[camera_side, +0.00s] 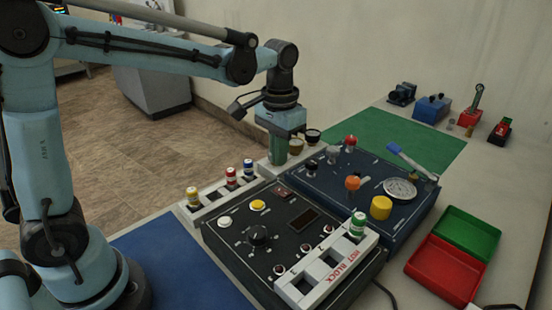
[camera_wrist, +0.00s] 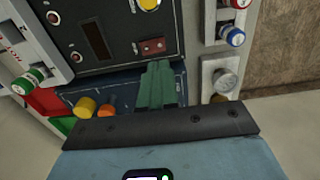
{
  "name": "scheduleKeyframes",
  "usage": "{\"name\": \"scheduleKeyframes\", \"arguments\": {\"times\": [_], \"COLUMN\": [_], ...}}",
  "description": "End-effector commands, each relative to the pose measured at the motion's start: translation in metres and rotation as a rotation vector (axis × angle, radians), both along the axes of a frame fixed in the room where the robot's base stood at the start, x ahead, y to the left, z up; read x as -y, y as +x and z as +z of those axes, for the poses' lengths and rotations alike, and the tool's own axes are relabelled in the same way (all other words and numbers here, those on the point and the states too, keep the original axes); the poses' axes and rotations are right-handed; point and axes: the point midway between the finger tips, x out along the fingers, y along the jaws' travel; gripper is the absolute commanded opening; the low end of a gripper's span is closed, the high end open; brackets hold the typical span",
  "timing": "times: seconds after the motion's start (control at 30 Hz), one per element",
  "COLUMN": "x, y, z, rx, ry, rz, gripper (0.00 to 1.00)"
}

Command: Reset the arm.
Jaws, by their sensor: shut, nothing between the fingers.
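My gripper (camera_side: 278,158) points down above the back edge of the two control panels in the side view. Its green fingers (camera_wrist: 159,72) are together in the wrist view, with nothing between them. The black panel (camera_side: 262,262) has a dark knob, a yellow button, a white button and a small display. The blue panel (camera_side: 330,195) behind it carries red, orange and yellow knobs, a round perforated disc and a blue-handled lever. The fingers hide part of the blue panel's near edge in the wrist view. I cannot tell their exact height above it.
A white rack (camera_side: 204,208) holds several coloured-cap vials at the left. Red (camera_side: 447,272) and green (camera_side: 467,232) trays stand at right. A green mat (camera_side: 392,135) and small devices are behind. A blue mat (camera_side: 178,262) is bare.

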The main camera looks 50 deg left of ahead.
Motion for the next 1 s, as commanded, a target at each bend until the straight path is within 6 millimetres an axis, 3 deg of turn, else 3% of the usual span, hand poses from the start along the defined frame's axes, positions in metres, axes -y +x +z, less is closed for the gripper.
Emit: {"name": "scheduleKeyframes", "arguments": {"times": [0.43,0.73,1.0], "x": [-0.003,-0.013,-0.021], "y": [-0.01,-0.052,-0.087], "z": [0.006,0.019,0.013], "rx": [0.049,0.273,0.481], "ry": [-0.003,-0.01,-0.007], "rz": [0.001,0.001,0.002], "gripper": [0.0,0.0,0.0]}}
